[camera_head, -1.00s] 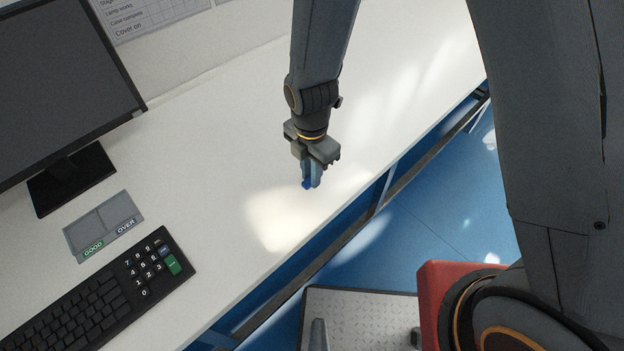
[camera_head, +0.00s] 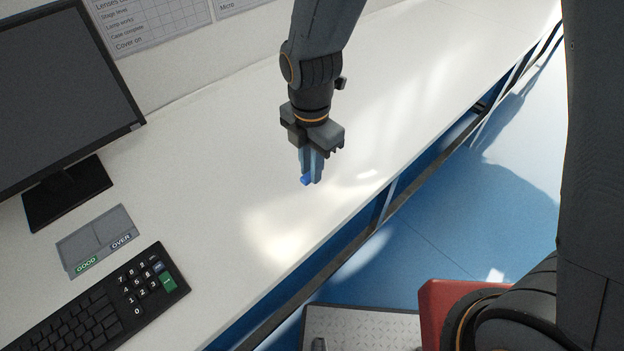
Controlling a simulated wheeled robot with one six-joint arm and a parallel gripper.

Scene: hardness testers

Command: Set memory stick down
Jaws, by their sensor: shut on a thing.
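My gripper (camera_head: 312,180) is in the head view near the middle, pointing down over the white bench near its front edge. It is shut on a small blue memory stick (camera_head: 306,180), whose lower end shows between the fingertips. The upper part of the stick is hidden by the fingers. I cannot tell whether the stick touches the bench top or hangs just above it.
The white bench (camera_head: 215,185) is clear around my gripper. A grey two-part tray (camera_head: 97,232) marked GOOD and OVER lies to the left. A black keyboard (camera_head: 92,310) and a monitor (camera_head: 60,90) stand at left. Blue floor (camera_head: 450,220) lies beyond the bench edge.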

